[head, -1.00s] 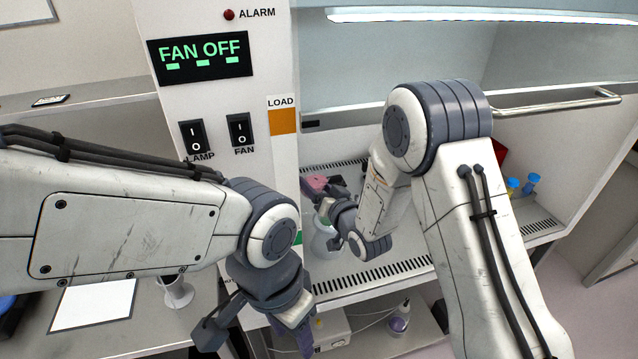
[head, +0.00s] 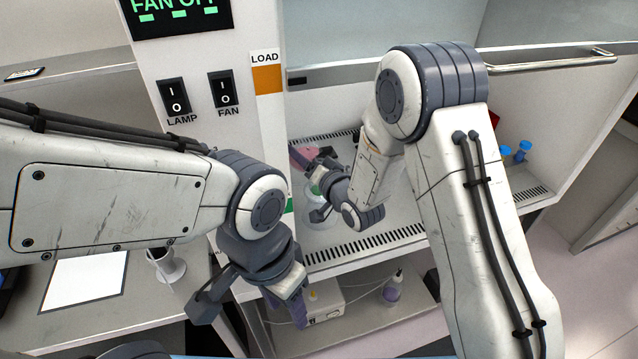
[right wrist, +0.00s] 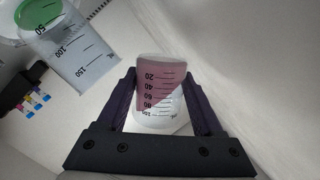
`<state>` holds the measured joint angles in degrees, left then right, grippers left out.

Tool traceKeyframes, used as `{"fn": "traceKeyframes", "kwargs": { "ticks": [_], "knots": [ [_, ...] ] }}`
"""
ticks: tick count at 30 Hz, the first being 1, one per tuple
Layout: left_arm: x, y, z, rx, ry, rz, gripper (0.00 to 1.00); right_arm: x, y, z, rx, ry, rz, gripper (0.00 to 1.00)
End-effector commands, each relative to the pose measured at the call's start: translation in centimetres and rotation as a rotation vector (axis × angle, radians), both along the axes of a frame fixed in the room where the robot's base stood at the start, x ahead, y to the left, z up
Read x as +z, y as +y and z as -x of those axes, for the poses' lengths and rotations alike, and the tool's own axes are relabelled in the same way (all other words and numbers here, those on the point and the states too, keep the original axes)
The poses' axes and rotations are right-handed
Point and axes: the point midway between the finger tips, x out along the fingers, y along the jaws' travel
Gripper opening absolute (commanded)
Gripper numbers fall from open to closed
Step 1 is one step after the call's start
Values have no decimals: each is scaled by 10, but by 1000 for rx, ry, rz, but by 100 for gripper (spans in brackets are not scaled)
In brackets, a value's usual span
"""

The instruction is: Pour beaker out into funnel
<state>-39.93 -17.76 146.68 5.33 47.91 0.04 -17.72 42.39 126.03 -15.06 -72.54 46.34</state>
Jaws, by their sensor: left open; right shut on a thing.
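My right gripper (right wrist: 165,100) is shut on a small clear beaker (right wrist: 161,88) with graduation marks and pink liquid. The beaker is tilted, and its pink shows in the head view (head: 303,155) beside my right gripper (head: 326,168). A clear graduated vessel (right wrist: 75,58) with a green part (right wrist: 38,12), which looks like the funnel piece, is at the upper left of the right wrist view, apart from the beaker. In the head view, the green part (head: 318,184) is partly hidden by my right gripper. My left gripper (head: 250,308) is open and empty, in front of the cabinet.
The cabinet floor (head: 400,215) has slotted grilles. Blue-capped tubes (head: 514,152) stand at its right. The switch panel (head: 205,100) is on the left. A small white cup (head: 166,264) and a white sheet (head: 85,282) lie left. A bottle (head: 391,290) stands below the cabinet.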

Motion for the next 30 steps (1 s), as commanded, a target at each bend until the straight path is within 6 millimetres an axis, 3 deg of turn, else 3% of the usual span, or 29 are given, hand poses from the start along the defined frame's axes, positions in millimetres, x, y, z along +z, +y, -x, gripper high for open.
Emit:
{"fn": "traceKeyframes", "kwargs": {
  "ticks": [5,30],
  "knots": [
    [-9,0,0,0,0,0,50,-6,1,0,0,32,-67,0],
    [-15,0,0,0,0,0,50,-7,2,0,1,85,-175,0]
  ]
}}
